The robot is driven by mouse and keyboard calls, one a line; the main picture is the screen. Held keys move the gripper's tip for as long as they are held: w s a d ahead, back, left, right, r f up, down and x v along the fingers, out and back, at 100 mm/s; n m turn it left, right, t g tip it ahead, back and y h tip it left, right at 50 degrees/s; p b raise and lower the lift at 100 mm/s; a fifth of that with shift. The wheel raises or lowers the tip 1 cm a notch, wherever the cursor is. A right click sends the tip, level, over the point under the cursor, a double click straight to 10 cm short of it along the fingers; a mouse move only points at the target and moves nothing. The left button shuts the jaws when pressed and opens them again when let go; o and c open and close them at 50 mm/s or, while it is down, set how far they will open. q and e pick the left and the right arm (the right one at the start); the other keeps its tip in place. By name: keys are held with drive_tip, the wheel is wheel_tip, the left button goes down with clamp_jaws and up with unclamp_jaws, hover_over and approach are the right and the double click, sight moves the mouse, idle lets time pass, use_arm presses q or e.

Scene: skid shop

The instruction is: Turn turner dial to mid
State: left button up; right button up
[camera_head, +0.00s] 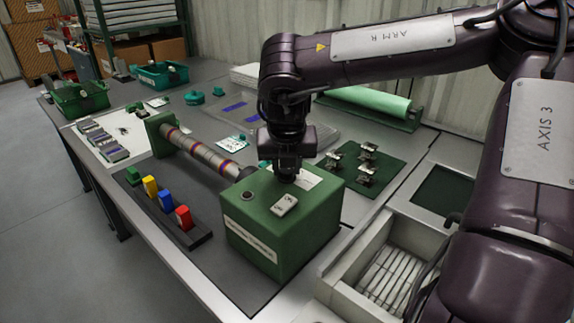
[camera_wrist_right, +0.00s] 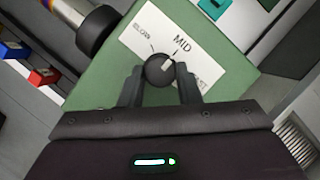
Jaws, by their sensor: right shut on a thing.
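The turner is a green box (camera_head: 290,245) with a striped roller (camera_head: 205,155) running to a green end block. The dial's pale pointer mark lies on the side toward MID. My right gripper (camera_wrist_right: 160,88) has its two fingers on either side of the dial, shut on it. In the head view my right gripper (camera_head: 287,172) reaches down onto the box top and hides the dial. My left gripper is not in view.
A switch block (camera_head: 285,205) and a round black button (camera_head: 247,196) are on the box top. A rack of coloured blocks (camera_head: 180,222) stands left of the box. A green mat (camera_head: 395,178) with small metal parts lies right. A grey tray (camera_head: 345,295) stands front right.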

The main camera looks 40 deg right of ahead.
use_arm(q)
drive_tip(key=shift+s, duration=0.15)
use_arm(e)
drive_tip(key=o, duration=1)
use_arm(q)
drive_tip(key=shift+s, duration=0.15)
use_arm(e)
drive_tip(key=shift+r, duration=0.1)
drive_tip(key=shift+a+r, duration=0.1)
drive_tip(key=shift+r, duration=0.2)
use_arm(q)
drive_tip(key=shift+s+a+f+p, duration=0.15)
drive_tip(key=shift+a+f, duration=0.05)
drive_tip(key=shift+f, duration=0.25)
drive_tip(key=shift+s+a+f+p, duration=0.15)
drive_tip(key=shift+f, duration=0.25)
use_arm(e)
drive_tip(key=v, duration=0.7)
drive_tip(key=shift+s, duration=0.1)
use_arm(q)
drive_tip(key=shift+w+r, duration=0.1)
